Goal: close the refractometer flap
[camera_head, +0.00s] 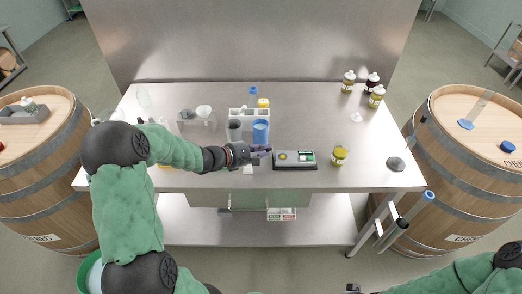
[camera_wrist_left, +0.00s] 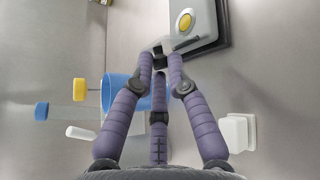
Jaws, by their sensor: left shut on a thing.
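The refractometer (camera_head: 295,161) lies on the steel table, a flat pale device on a dark base with a green display at its right and a round yellow spot at its left. In the left wrist view, part of the refractometer (camera_wrist_left: 205,22) shows at the top with the yellow spot. My right gripper (camera_head: 353,288) is barely visible at the bottom edge, away from the table.
A blue cup (camera_head: 260,131) and a grey cup (camera_head: 235,131) stand just behind the left gripper, close to it. A yellow jar (camera_head: 340,154) stands right of the refractometer. Bottles (camera_head: 376,97) stand at the back right.

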